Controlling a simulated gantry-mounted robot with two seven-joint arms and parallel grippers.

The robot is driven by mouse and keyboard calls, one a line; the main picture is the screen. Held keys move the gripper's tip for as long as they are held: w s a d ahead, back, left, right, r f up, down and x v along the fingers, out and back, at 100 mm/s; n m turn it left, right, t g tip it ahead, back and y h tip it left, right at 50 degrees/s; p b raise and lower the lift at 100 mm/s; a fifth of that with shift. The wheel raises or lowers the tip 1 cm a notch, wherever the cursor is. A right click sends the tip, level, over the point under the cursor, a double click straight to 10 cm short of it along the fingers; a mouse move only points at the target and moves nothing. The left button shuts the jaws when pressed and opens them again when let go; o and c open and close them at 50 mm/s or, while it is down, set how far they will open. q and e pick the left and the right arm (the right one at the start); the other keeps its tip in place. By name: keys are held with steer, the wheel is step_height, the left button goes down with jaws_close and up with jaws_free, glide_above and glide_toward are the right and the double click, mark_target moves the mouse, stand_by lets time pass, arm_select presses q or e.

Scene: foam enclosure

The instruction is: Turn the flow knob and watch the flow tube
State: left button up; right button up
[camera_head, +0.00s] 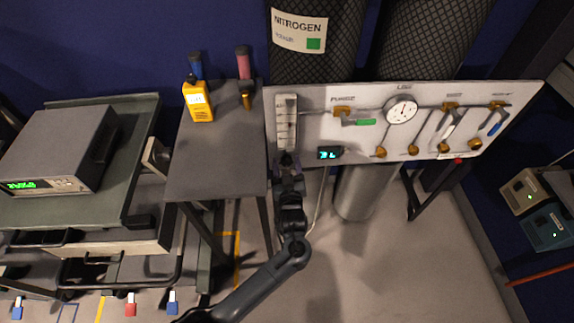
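The flow tube (287,122) is a clear upright tube with a marked scale at the left end of the pale panel. My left arm comes up from the bottom, and my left gripper (287,163) is at the tube's lower end. Its fingers are around or right beside the dark flow knob (287,156). The knob is small and mostly hidden by the gripper, so I cannot tell whether the fingers touch it. The float level is too small to read. My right gripper is out of view.
A grey side table (215,160) with a yellow meter (198,101) stands close left. A nitrogen cylinder (310,65) is behind the panel.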

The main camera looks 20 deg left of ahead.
arm_select(q)
steer(key=shift+s, duration=0.1)
steer(key=shift+s+d+r, duration=0.1)
steer(key=shift+s+d, duration=0.1)
steer(key=p+v, duration=0.3)
steer(key=v, duration=0.7)
steer(key=shift+p, duration=0.4)
steer(key=shift+s, duration=0.1)
